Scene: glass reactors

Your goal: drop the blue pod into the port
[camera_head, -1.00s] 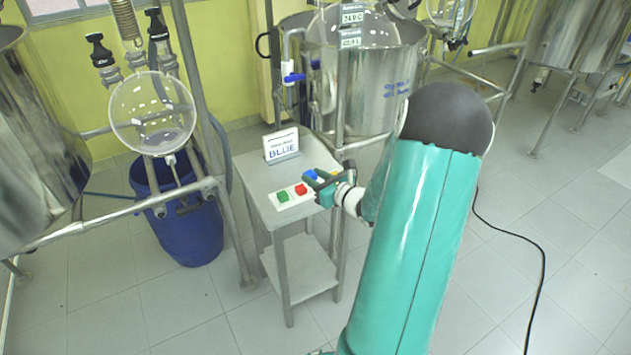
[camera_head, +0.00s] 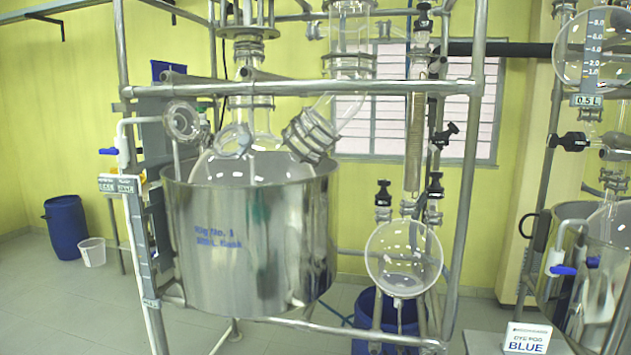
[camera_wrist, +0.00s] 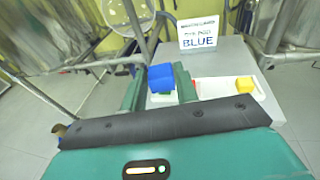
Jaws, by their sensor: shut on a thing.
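My gripper (camera_wrist: 160,74) is shut on the blue pod (camera_wrist: 161,77), a small blue block between its two teal fingers. The pod appears a little above the white tray (camera_wrist: 216,89) on the grey side table (camera_wrist: 225,55). My gripper is not in the head view. In the head view, a glass reactor in a steel vessel (camera_head: 250,235) has a round flanged opening (camera_head: 182,121) at its upper left and another glass neck (camera_head: 235,140) beside it. I cannot tell which is the port.
A yellow pod (camera_wrist: 244,84) lies in the tray; a bit of red and green shows near my fingers. A BLUE sign (camera_head: 526,338) stands on the table. Steel frame bars (camera_head: 300,88) cross in front of the reactor. A round glass flask (camera_head: 403,259) hangs at right.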

